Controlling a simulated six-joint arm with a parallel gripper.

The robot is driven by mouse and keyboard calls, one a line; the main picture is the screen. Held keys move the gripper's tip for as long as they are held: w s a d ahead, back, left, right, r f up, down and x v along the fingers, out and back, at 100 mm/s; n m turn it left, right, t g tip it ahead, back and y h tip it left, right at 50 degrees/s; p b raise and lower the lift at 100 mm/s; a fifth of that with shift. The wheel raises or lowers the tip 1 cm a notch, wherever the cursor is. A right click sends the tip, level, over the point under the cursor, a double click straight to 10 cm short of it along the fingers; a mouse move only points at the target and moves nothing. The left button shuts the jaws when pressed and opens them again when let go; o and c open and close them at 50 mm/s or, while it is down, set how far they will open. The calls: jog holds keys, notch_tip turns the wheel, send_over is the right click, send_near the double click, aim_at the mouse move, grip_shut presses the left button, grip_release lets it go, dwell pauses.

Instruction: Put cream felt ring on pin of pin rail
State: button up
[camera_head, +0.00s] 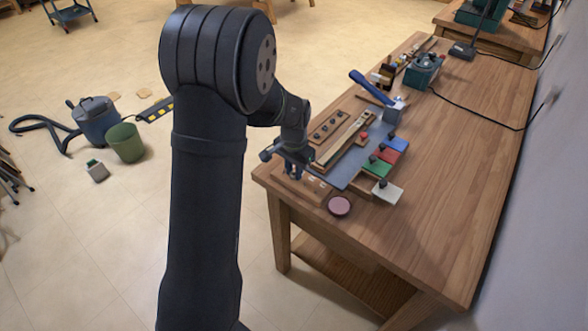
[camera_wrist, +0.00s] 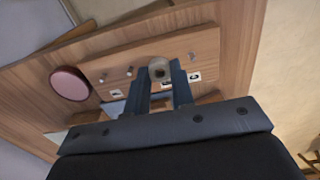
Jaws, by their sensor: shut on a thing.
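The cream felt ring (camera_wrist: 159,66) shows in the wrist view between the fingertips of my gripper (camera_wrist: 162,77), which is shut on it. Its dark hole faces the camera. Behind it lies the wooden pin rail (camera_wrist: 206,48), with two short metal pins (camera_wrist: 128,72) to the left of the ring and small pale labels. I cannot tell the ring's height over the board or whether a pin is under it. In the head view my gripper (camera_head: 294,173) is low over the pin rail (camera_head: 314,194) at the table's near left corner; the ring is too small to make out there.
A mauve round disc (camera_head: 339,206) lies beside the rail. Right of it are green, red, blue and white blocks (camera_head: 388,191) beside a grey plate (camera_head: 356,166). A wooden board with dark holes (camera_head: 328,126) lies behind. The table's right side (camera_head: 450,180) is clear.

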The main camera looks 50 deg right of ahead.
jog(key=shift+f, duration=0.6)
dwell(0.5)
dwell(0.3)
jog(key=o, duration=1.3)
jog(key=shift+c, duration=0.2)
jog(key=shift+r, duration=0.15)
jog(key=shift+r, duration=0.5)
jog(key=shift+o, duration=0.9)
jog(key=shift+r, duration=2.85)
